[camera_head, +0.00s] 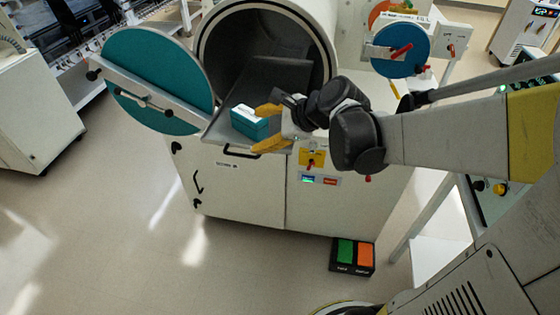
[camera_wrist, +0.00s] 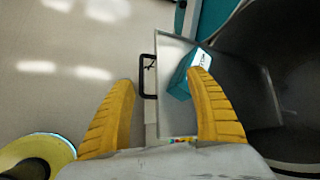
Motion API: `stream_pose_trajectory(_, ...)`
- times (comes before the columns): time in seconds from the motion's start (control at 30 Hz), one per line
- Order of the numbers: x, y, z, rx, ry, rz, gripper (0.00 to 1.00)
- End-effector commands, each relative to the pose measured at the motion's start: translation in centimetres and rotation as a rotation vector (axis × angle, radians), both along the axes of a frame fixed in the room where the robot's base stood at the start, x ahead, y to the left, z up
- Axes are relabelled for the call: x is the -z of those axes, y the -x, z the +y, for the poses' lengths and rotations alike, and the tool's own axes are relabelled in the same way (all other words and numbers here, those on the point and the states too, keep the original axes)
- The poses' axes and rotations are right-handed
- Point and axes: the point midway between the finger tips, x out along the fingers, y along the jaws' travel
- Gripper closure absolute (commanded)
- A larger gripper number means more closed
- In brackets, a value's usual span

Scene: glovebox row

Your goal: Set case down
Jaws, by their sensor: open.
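The teal case (camera_head: 249,122) with a white top sits on the pulled-out grey tray (camera_head: 219,133) in front of the round chamber opening. It also shows in the wrist view (camera_wrist: 184,78), on the tray (camera_wrist: 175,120), partly hidden by the right finger. My gripper (camera_head: 263,127) has yellow fingers spread wide, just right of the case. In the wrist view my gripper (camera_wrist: 165,95) is open, with the tray's edge and its black handle between the fingers. The case is near the right fingertip; I cannot tell whether they touch.
The open teal round door (camera_head: 158,82) stands left of the tray. The dark chamber (camera_head: 265,45) lies behind it. A black handle (camera_head: 241,152) sticks out at the tray's front. A small control panel (camera_head: 320,180) is on the cabinet front. A pedal box (camera_head: 352,256) stands on the floor.

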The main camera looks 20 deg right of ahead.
Motion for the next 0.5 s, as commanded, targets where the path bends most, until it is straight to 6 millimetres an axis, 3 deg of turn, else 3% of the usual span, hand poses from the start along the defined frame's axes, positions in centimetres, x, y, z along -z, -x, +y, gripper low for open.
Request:
stream_pose_trajectory(0.03, -0.2, 2.4, 1.3, -0.131, 0.177, -0.036, 0.35)
stream_pose_trajectory(0.1, -0.3, 5.4, 2.2, -0.332, 0.442, -0.091, 0.35)
stream_pose_trajectory(0.3, -0.1, 12.9, 2.3, -0.907, 1.091, -0.218, 0.35)
stream_pose_trajectory(0.5, 0.2, 16.5, 1.3, -1.263, 1.439, -0.273, 0.35)
